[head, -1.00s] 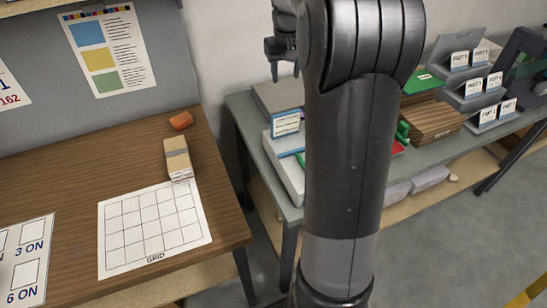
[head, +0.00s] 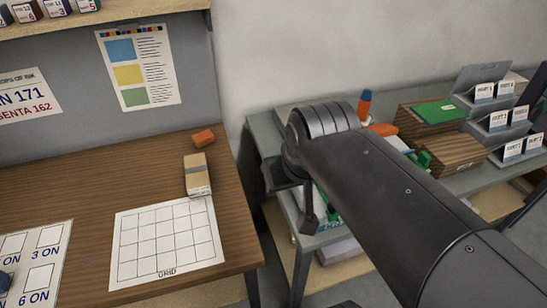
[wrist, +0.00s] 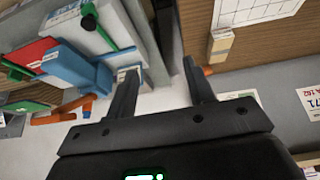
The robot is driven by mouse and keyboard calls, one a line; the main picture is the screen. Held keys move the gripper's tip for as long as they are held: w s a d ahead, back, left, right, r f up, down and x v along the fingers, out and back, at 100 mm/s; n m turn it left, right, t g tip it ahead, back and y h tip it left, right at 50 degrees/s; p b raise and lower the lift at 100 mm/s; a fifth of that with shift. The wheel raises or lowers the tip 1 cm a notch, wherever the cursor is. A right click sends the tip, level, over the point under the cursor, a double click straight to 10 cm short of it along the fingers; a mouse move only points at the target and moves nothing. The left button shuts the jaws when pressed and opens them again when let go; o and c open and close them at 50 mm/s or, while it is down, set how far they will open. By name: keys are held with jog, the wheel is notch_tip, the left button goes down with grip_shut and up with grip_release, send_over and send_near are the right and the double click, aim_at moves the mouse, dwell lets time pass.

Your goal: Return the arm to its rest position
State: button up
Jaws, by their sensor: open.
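My arm (head: 400,190) reaches in from the lower right of the head view, its bent joint over the grey side table. My gripper (wrist: 160,68) shows in the wrist view with its two fingers apart and nothing between them. In the head view the gripper is mostly hidden behind the arm; one dark finger-like part hangs below the joint.
The wooden table (head: 95,180) at left holds a grid sheet (head: 166,240), a tan block (head: 197,175) and an orange block (head: 203,138). The grey side table (head: 263,130) holds a blue-and-orange bottle (head: 365,105), boxes and card racks (head: 484,110). A shelf (head: 120,12) is above.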

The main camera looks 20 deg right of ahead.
jog(key=shift+s+a+f, duration=0.2)
jog(key=shift+s+f, duration=0.3)
jog(key=shift+s, duration=0.25)
